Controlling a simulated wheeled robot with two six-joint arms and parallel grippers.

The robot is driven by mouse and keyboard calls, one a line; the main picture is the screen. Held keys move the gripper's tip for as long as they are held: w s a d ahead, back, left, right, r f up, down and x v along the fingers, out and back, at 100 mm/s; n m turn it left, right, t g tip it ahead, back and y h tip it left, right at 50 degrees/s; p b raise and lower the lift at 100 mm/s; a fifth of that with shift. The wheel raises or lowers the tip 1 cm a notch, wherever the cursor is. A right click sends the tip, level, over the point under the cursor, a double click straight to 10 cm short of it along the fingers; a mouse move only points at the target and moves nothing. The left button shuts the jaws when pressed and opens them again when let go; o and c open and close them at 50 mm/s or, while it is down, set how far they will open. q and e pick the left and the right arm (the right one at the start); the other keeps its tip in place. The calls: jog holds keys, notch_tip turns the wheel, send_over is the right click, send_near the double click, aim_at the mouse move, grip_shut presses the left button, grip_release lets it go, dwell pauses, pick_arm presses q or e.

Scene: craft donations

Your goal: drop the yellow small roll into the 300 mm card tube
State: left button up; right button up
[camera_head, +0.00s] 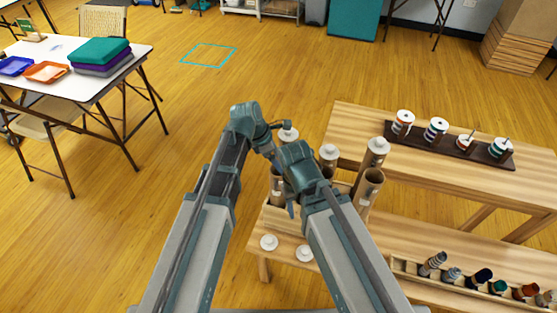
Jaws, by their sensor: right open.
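Several brown card tubes stand in a wooden rack (268,218) in front of me. An open-topped tube (369,190) stands at the right. Capped tubes (376,155) stand behind and beside it, with white lids on top. I cannot read any length, so I cannot tell which is the 300 mm card tube. My right gripper (290,208) is among the tubes at the left of the rack, mostly hidden by my right arm; it is open. My left gripper is hardly visible behind my right arm. I see no clearly yellow small roll.
Two white lids (269,242) lie on the bench before the rack. Spools (436,130) stand on a dark board (450,146) at the back right. A wooden tray (405,268) at the lower right holds several small coloured rolls. The bench between them is clear.

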pick_arm(q)
jog(key=p+v, duration=1.2)
jog(key=v, duration=0.1)
jog(key=shift+a+r+p, duration=0.15)
jog(key=shift+r+p, duration=0.2)
jog(key=shift+p, duration=0.05)
dwell(0.4)
jog(key=s+f+m+g+y, duration=0.1)
jog(key=s+m+y, duration=0.4)
jog(key=s+m, duration=1)
jog(key=m, duration=0.9)
jog(key=shift+s+a+f+y, duration=0.25)
jog(key=shift+a+y, duration=0.05)
jog(key=shift+a, duration=0.1)
